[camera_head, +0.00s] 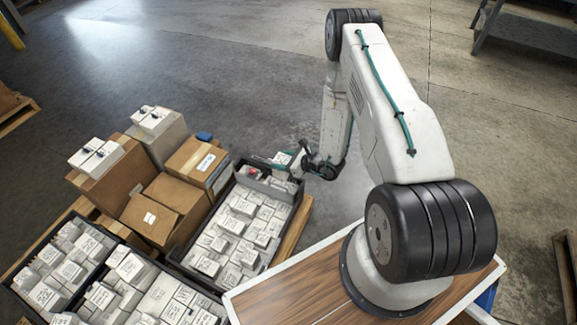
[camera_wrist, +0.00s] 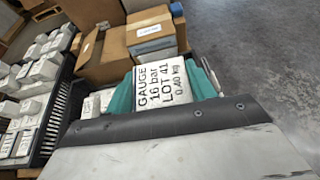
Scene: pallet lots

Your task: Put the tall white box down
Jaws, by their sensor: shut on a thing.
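A white box (camera_wrist: 165,82) with printed text "GAUGE 16 bar LOT 41 0.40 kg" sits between the teal fingers of my gripper (camera_wrist: 163,92) in the wrist view. My gripper is shut on it. In the head view, my gripper (camera_head: 287,163) is at the far end of a black crate (camera_head: 288,217) full of small white boxes, and the held box (camera_head: 282,158) shows small there. The lower part of the held box is hidden in the wrist view. I cannot tell whether it touches anything below.
Cardboard boxes (camera_head: 145,217) stand left of the crate, some with white boxes (camera_head: 96,158) on top. More black crates of white boxes (camera_head: 130,266) stand nearer. A wood-topped surface (camera_head: 290,296) lies under my arm's base. Open concrete floor (camera_head: 240,75) lies beyond.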

